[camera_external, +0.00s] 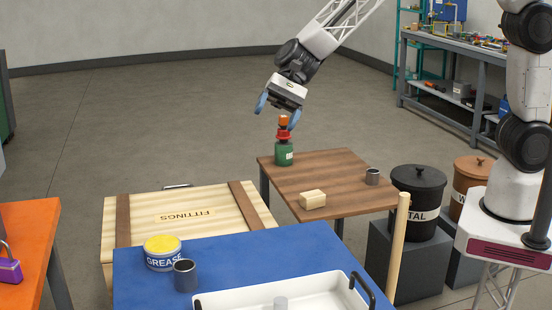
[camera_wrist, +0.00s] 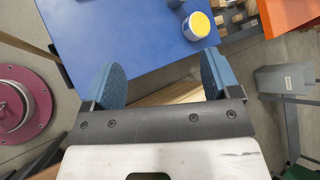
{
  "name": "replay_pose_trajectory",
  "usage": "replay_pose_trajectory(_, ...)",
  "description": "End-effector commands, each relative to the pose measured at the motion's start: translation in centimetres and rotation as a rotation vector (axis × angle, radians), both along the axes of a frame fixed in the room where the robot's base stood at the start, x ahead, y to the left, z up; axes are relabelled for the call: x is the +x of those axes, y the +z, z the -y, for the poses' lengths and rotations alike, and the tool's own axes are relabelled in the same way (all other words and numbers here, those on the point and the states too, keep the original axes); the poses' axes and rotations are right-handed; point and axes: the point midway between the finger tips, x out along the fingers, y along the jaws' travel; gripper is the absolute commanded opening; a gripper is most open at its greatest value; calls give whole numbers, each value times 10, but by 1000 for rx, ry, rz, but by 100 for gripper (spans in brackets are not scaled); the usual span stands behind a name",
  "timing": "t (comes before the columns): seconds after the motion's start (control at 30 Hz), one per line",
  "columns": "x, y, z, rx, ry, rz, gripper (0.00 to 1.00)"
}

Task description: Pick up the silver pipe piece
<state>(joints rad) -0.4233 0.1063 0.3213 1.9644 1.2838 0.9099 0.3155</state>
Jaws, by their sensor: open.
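A grey metal pipe piece (camera_external: 185,275), short and open at the top, stands upright on the blue table beside the grease can. In the wrist view a grey round piece (camera_wrist: 174,3) is cut by the top edge next to that can. A similar grey pipe piece (camera_external: 372,176) stands on the brown table, and a paler cylinder (camera_external: 281,303) is in the white tray; I cannot tell which one is meant. My gripper (camera_external: 278,108) is open, high above the floor, with blue fingers apart. In the wrist view nothing is between the fingers (camera_wrist: 160,80).
The grease can (camera_external: 162,253) stands near the blue table's (camera_external: 230,254) far edge. A wooden fittings crate (camera_external: 151,211) is behind it. The brown table (camera_external: 318,174) holds a green bottle (camera_external: 284,154) and a wooden block (camera_external: 312,199). A wooden post (camera_external: 397,245) stands upright near the tray (camera_external: 230,297).

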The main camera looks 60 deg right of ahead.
Motion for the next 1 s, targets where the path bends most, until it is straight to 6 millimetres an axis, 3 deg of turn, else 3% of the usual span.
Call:
replay_pose_trajectory(0.5, 39, -102, -130, 131, -199, -268, 82)
replay_pose_trajectory(1.0, 48, -220, -236, 213, -401, -510, 82)
